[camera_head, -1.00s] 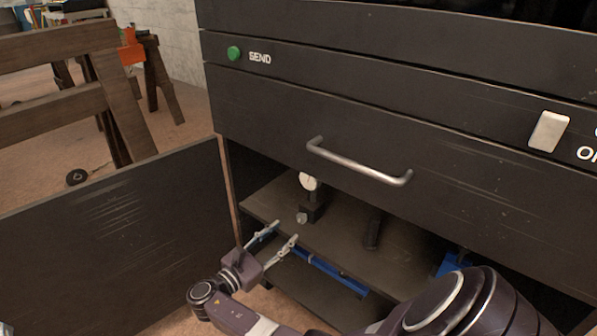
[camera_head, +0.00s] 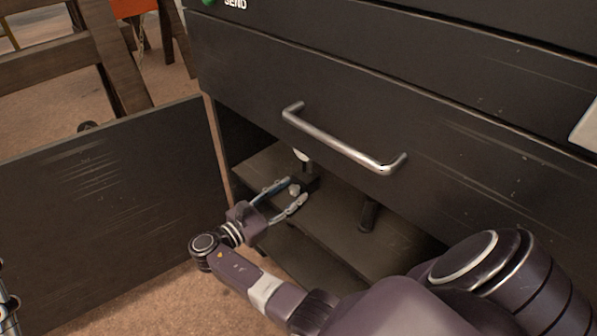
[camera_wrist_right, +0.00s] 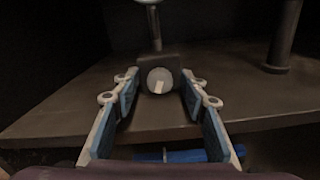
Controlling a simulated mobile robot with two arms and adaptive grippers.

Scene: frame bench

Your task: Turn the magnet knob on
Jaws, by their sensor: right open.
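The magnet knob (camera_wrist_right: 160,80) is a round, pale knob with a light mark on its face. It sits on the front of a dark block (camera_wrist_right: 145,66), which stands on the shelf inside the open cabinet; the block also shows in the head view (camera_head: 308,180). My right gripper (camera_head: 296,191) is open at the shelf's front, its fingers pointing at the knob. In the right wrist view the fingertips (camera_wrist_right: 159,82) appear left and right of the knob, with gaps on both sides. I cannot tell whether they reach around it. A sliver at the lower left edge may be my left arm.
A metal drawer handle (camera_head: 342,140) juts out above the opening. The open cabinet door (camera_head: 110,205) stands at the left. A dark post (camera_head: 368,214) stands on the shelf to the right of the block. A blue thing (camera_wrist_right: 185,156) shows below the shelf edge.

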